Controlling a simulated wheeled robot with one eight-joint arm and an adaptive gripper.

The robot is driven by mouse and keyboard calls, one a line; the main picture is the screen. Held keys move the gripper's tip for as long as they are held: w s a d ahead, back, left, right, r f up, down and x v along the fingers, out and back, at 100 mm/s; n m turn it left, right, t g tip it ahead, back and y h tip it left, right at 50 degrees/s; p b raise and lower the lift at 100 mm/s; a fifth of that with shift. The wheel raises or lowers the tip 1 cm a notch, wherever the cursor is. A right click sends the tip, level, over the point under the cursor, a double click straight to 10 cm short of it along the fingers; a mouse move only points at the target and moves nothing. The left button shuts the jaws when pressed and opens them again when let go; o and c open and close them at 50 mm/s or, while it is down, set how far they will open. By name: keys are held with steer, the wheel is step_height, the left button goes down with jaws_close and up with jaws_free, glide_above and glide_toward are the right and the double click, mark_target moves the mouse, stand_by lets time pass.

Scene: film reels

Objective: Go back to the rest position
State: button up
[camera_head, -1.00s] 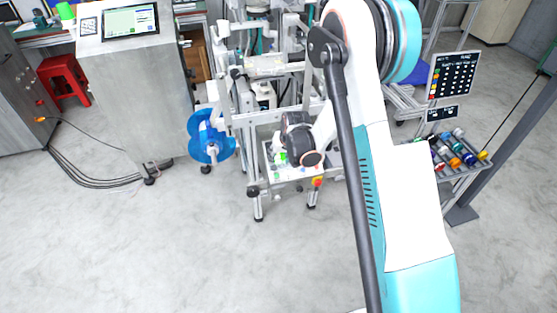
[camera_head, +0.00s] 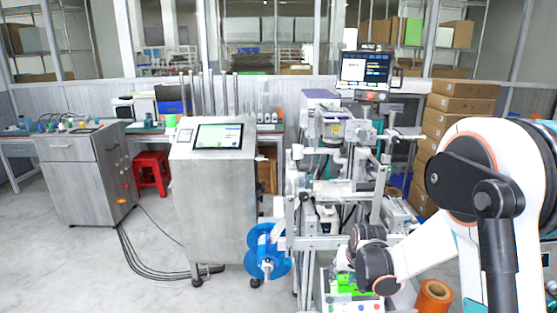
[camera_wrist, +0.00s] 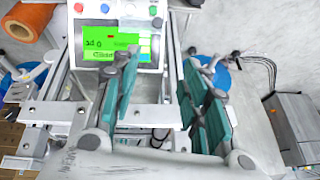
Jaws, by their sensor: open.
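My gripper (camera_wrist: 163,85) is open in the wrist view, its teal finger pads apart with nothing between them. It points toward a control panel with a green screen (camera_wrist: 112,40). In the head view my arm reaches in from the right, and its dark wrist joints hide most of the gripper. The same panel (camera_head: 352,283) shows just below and beside the wrist. A blue film reel (camera_head: 266,252) hangs on the left side of the machine frame, apart from my arm. Part of it also shows behind the right finger in the wrist view (camera_wrist: 219,76).
A metal cabinet with a screen (camera_head: 213,200) stands left of the machine frame (camera_head: 330,187). A red stool (camera_head: 151,172) is farther left. An orange roll (camera_head: 434,297) sits right of the panel. Stacked cartons (camera_head: 462,105) stand behind my arm. Cables cross the floor at left, which is otherwise clear.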

steer(key=s+r+t, duration=0.1)
steer(key=s+r, duration=1.3)
steer(key=r, duration=0.3)
steer(key=s+r+n+t, duration=0.1)
steer(key=s+r, duration=0.2)
steer(key=s, duration=1.5)
steer(key=shift+a+r+n+h, duration=0.2)
steer(key=shift+a+n+h, duration=0.1)
steer(key=shift+a, duration=0.15)
steer(key=shift+w, duration=0.15)
